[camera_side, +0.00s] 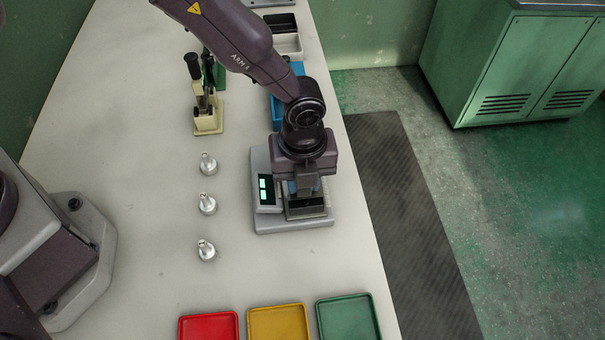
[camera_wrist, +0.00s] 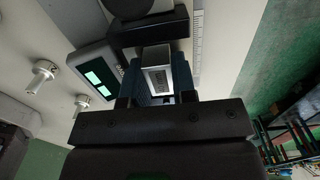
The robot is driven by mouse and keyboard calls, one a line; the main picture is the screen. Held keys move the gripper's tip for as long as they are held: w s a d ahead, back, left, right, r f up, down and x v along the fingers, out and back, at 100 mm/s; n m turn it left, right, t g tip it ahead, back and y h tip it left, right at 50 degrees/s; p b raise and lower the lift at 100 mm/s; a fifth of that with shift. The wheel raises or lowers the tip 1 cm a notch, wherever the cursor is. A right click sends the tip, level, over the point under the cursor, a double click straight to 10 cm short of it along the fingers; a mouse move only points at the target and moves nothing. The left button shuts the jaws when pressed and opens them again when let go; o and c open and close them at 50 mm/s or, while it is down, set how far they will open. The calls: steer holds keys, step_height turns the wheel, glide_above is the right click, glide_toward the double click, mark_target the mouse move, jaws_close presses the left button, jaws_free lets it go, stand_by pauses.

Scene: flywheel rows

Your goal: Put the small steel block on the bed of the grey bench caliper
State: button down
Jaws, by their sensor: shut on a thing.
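The grey bench caliper (camera_side: 265,222) stands on the table with its lit display on its left side. It also shows in the wrist view (camera_wrist: 78,62), with the display at left and a ruled scale at right. My gripper (camera_side: 306,190) points down low over the caliper's bed. In the wrist view my gripper (camera_wrist: 160,82) is shut on the small steel block (camera_wrist: 159,78), a bright piece with dark marking between the fingers. The block is hidden in the side view. I cannot tell whether it touches the bed.
Several silver knobbed parts (camera_side: 207,204) stand in a row left of the caliper. Red (camera_side: 208,327), yellow (camera_side: 278,323) and green (camera_side: 348,318) trays lie in front. A cream toggle press (camera_side: 208,118) and a blue bin (camera_side: 278,108) are behind. The table's right edge is close.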

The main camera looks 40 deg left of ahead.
steer(key=shift+f, duration=0.15)
steer(key=c, duration=0.9)
jaws_free()
step_height(320, 180, up, 12)
steer(key=shift+r, duration=0.15)
